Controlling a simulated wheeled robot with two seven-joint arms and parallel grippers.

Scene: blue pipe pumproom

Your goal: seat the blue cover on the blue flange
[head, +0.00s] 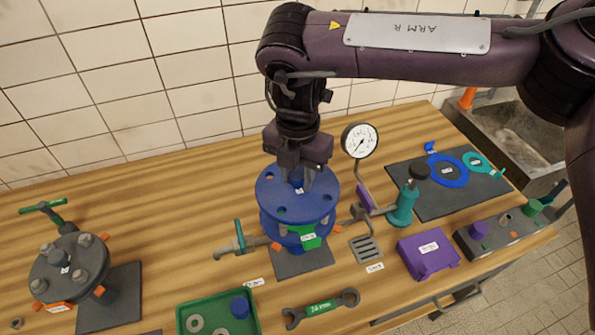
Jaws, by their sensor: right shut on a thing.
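The blue cover (270,189), a round plate with holes, is in the jaws of my right gripper (298,182), which reaches down onto its middle from above. The cover lies roughly level over the blue flange (279,229), which stands on a dark base plate. The flange shows as a blue rim below the cover; the cover hides its top face. I cannot tell whether the two touch or a small gap is left. My left gripper is not in view.
A pressure gauge (359,141) and a teal hand pump (404,203) stand right of the flange. A tap-like valve (240,243) sits left. A purple box (428,254), green tray (188,308), wrench (320,308) and a grey bolted flange (69,268) are around. Bare wood lies left of centre.

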